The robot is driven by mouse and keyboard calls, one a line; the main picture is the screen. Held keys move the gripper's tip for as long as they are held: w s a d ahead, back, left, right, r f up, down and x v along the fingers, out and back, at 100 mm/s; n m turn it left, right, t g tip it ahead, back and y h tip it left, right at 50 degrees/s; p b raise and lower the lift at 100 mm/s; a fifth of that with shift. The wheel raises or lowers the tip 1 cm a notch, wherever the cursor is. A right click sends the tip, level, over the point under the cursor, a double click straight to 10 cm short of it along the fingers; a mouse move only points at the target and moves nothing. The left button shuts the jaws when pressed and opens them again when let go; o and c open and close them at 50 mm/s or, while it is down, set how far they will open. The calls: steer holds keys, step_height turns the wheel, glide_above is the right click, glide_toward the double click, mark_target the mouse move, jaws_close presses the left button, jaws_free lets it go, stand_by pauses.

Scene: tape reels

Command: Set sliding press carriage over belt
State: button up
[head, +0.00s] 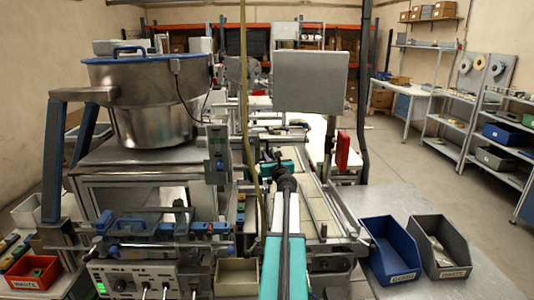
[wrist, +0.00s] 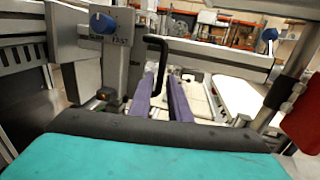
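In the wrist view, the two purple fingers of my gripper (wrist: 161,98) point forward with a clear gap between them. A black bent handle (wrist: 162,58) comes from the grey press carriage (wrist: 118,55) on the left, and its lower end shows between the fingers, nearer the left one. I cannot tell if it touches. The carriage has a blue knob (wrist: 102,22) and a horizontal rail beside it. The pale belt (wrist: 198,98) runs away to the right of the fingers; it also shows in the head view (head: 318,205). In the head view my arm hides most of the gripper.
A steel bowl feeder (head: 150,105) stands at the left above a control box (head: 135,280). Blue (head: 388,250) and grey (head: 440,245) bins sit at the right.

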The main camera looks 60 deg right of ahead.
steer(key=shift+p+x, duration=0.3)
steer(key=shift+x, duration=1.45)
jaws_close()
